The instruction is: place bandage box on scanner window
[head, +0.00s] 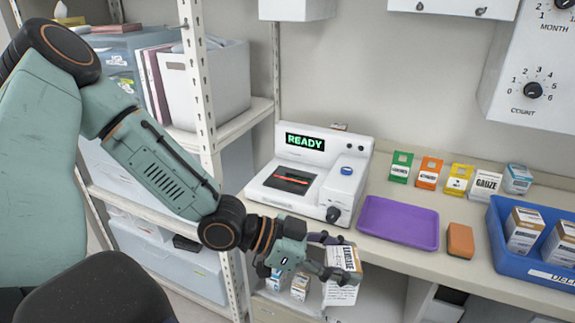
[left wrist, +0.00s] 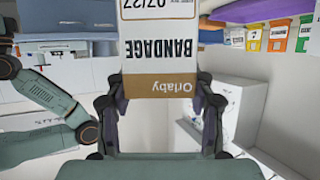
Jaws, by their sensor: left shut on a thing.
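The bandage box (head: 342,262) is white and brown. My left gripper (head: 338,256) is shut on it and holds it in front of the counter's front edge, near the purple tray. In the left wrist view the box (left wrist: 160,45) fills the top middle between the fingers, its BANDAGE lettering upside down. The scanner (head: 313,172) is a white machine on the counter with a lit READY display. Its dark scanner window (head: 289,181) shows a red line and has nothing on it. The gripper is to the right of and nearer than the window. My right gripper is not in view.
A purple tray (head: 398,222) lies right of the scanner, beside an orange sponge-like block (head: 460,241). A blue bin (head: 497,235) with boxes stands at the right. Several coloured cartons line the back. A shelf post (head: 203,90) stands left of the scanner.

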